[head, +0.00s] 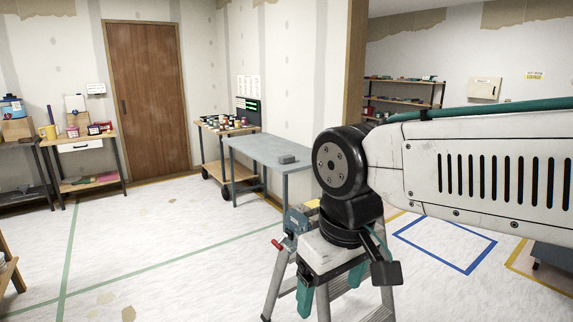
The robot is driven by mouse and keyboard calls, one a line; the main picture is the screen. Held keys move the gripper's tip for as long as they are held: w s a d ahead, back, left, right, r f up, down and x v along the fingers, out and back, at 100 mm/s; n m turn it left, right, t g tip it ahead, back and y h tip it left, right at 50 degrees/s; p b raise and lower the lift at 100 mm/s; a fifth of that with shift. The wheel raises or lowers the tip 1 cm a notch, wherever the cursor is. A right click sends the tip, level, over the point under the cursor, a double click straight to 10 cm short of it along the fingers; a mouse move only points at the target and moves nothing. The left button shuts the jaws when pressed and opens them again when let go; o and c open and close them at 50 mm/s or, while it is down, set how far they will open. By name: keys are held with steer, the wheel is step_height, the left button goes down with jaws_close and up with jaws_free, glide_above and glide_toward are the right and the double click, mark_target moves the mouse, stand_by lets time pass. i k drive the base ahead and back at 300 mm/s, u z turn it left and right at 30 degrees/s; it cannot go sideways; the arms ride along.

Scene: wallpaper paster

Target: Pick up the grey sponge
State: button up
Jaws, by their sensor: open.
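A small grey block that looks like the grey sponge (287,159) lies on top of a grey-blue table (252,147) against the far wall, near the table's right end. My gripper (331,287) hangs from my arm at the right of the head view, pointing down. Its two teal fingers are apart, with no held thing visible between them. It is well in front of the table and apart from the sponge.
A stepladder (278,284) stands close behind my gripper, partly hidden by it. A wheeled cart (231,171) with several jars stands left of the table. A workbench (83,145) is at far left. The floor in the left middle is clear.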

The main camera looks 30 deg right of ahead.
mark_target(288, 159)
steer(key=u, duration=0.25)
steer(key=i, duration=3.65)
steer(key=z, duration=0.85)
steer(key=i, duration=1.8)
steer(key=z, duration=1)
steer(key=i, duration=0.6)
steer(key=z, duration=0.25)
